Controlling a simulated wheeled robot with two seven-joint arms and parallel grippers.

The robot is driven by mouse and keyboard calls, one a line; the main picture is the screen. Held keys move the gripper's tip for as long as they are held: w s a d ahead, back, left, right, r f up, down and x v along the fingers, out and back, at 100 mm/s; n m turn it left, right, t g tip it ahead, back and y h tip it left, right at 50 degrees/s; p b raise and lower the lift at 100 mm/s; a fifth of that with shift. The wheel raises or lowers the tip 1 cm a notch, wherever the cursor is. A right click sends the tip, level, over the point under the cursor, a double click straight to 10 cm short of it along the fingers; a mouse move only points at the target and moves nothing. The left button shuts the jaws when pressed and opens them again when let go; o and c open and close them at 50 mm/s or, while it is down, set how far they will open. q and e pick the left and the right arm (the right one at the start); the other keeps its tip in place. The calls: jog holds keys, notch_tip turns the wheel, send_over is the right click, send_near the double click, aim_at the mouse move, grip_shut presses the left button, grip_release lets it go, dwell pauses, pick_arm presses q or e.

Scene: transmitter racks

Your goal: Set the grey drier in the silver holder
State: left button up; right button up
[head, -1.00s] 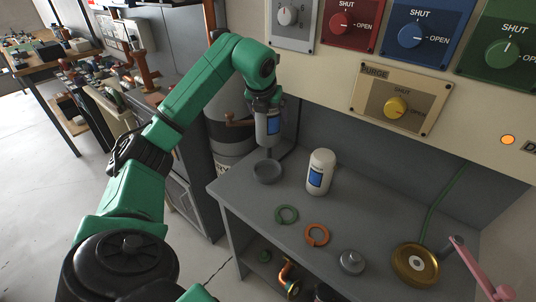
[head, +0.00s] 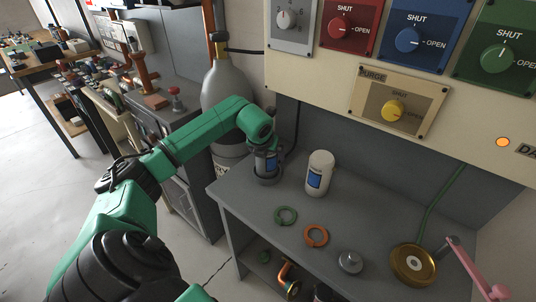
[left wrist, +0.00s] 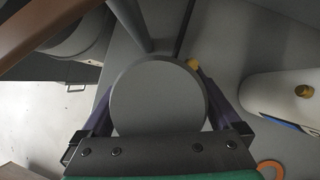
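The grey drier (head: 265,164), a can with a blue label, is upright at the back left of the grey bench. In the left wrist view its round grey top (left wrist: 158,97) fills the middle. My left gripper (head: 264,148) is around its upper part, with a finger on each side of it. The silver holder (head: 267,181), a low round cup, is directly below the drier, and the drier's lower end is at or inside its rim. I cannot tell whether it rests on the bottom. My right gripper is not in view.
A white canister with a blue label (head: 319,174) stands just right of the holder. A tall grey cylinder (head: 228,88) stands behind my arm.

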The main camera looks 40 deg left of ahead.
pick_arm(q)
jog(key=shift+r, duration=0.2)
jog(key=shift+s+r, duration=0.1)
jog(key=shift+r, duration=0.15)
jog(key=b+v, duration=0.1)
jog(key=v, duration=1)
jog(key=shift+r+b, duration=0.15)
jog(key=shift+b, duration=0.25)
jog(key=shift+s+d, duration=0.1)
